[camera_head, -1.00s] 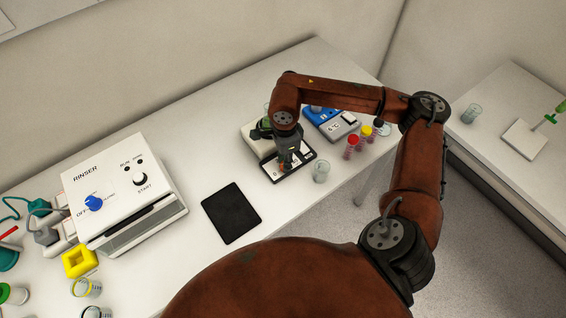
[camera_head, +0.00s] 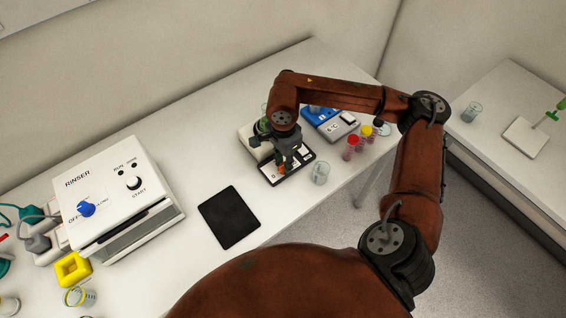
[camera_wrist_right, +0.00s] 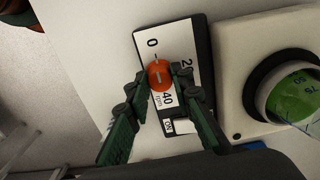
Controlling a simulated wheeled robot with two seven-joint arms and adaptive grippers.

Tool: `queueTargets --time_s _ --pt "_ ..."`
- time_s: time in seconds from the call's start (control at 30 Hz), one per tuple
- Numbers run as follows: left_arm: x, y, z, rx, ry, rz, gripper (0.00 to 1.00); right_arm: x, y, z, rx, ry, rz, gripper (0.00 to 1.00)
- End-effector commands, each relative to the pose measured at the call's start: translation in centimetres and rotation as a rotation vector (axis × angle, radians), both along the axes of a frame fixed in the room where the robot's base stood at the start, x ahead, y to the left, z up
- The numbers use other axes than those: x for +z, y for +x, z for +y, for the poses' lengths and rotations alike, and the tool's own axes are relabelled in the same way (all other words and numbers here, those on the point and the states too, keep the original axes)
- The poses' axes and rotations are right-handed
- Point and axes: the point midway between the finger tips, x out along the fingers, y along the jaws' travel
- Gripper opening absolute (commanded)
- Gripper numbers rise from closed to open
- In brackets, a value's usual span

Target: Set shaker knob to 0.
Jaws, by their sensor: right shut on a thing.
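The shaker's orange knob (camera_wrist_right: 161,75) sits on a black and white panel (camera_wrist_right: 174,38) printed with 0, a partly hidden 20, and 40 rpm. A pale mark lies on the knob, roughly in line with the 0, but I cannot tell exactly where it points. My right gripper (camera_wrist_right: 161,88) is shut on the knob, its green fingers on both sides. In the head view the right gripper (camera_head: 284,164) is over the shaker's front panel (camera_head: 299,163), and the knob is mostly hidden there. My left gripper is not in view.
A white switch (camera_wrist_right: 184,127) marked ON is close to the fingers. A beaker (camera_head: 320,172) stands beside the shaker, with red-capped vials (camera_head: 350,144) and a blue device (camera_head: 322,118) behind. A black pad (camera_head: 229,216) and the rinser (camera_head: 112,190) are to the left.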

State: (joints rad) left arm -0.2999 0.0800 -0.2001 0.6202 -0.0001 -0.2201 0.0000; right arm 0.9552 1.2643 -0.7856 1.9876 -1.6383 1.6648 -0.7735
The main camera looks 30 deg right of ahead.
Motion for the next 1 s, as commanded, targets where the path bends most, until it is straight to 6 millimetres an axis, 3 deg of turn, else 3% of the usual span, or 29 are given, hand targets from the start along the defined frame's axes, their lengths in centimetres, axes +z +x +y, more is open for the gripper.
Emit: queueTargets --time_s 0.3,0.63,0.77,1.0 --pt "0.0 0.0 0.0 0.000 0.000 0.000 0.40 0.0 0.0 0.0 -0.001 0.000 -0.001 0.39" --pt "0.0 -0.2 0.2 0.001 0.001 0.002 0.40 0.5 0.1 0.0 -0.001 -0.001 -0.002 0.39" --pt "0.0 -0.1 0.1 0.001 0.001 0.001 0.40 2.2 0.1 0.0 0.000 0.000 -0.005 0.39" --pt "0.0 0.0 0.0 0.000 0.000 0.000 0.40 7.3 0.1 0.0 -0.001 -0.001 -0.005 0.39"
